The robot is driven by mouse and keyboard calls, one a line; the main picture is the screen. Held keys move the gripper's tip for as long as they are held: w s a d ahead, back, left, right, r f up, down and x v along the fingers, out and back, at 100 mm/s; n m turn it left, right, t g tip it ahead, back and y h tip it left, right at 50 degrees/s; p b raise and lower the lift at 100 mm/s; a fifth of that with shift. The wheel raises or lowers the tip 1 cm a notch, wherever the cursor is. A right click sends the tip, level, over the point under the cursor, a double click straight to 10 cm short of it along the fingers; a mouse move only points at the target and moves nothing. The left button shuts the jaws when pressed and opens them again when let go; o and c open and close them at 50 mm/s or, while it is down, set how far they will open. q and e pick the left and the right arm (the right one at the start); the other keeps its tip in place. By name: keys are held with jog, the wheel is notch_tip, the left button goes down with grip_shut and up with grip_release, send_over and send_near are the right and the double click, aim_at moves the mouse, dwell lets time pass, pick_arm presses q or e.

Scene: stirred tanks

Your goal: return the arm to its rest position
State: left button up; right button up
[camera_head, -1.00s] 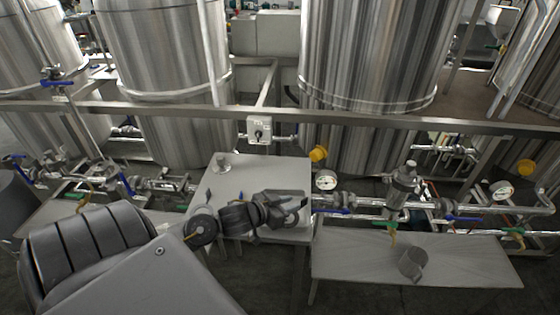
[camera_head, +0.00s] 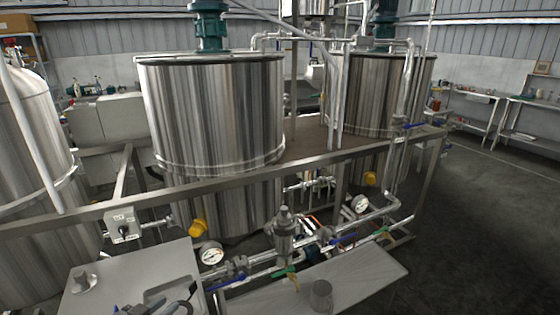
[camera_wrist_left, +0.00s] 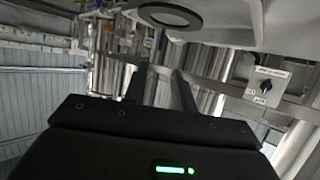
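My left gripper (camera_head: 158,307) shows only in part at the bottom left edge of the head view, over the front of the left grey table (camera_head: 190,262). In the left wrist view its two dark fingers (camera_wrist_left: 160,88) stand apart with a gap between them, and I see nothing held there. The rest of my left arm is out of the head view. My right gripper is in neither view.
A small grey object (camera_head: 83,281) stands on the left table. A grey mug (camera_head: 321,296) stands on the right table (camera_head: 368,278). Behind are pipes with a gauge (camera_head: 211,254), a switch box (camera_head: 122,225), a metal rail and steel tanks (camera_head: 215,120). Open floor lies at right.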

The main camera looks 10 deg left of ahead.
pick_arm(q)
jog(key=s+d+f+g+y, duration=0.1)
jog(key=s+d+f+g, duration=0.45)
jog(key=s, duration=0.45)
jog(key=s+d+f+g, duration=0.5)
jog(key=s+d+f, duration=0.15)
jog(key=s, duration=0.35)
notch_tip(320, 180, down, 25)
jog(key=s+a+f+g, duration=0.2)
jog(key=s+f, duration=1.4)
jog(key=s, duration=0.1)
jog(key=shift+a+m+y, duration=0.2)
jog(key=shift+m+y, duration=0.1)
jog(key=shift+m, duration=0.1)
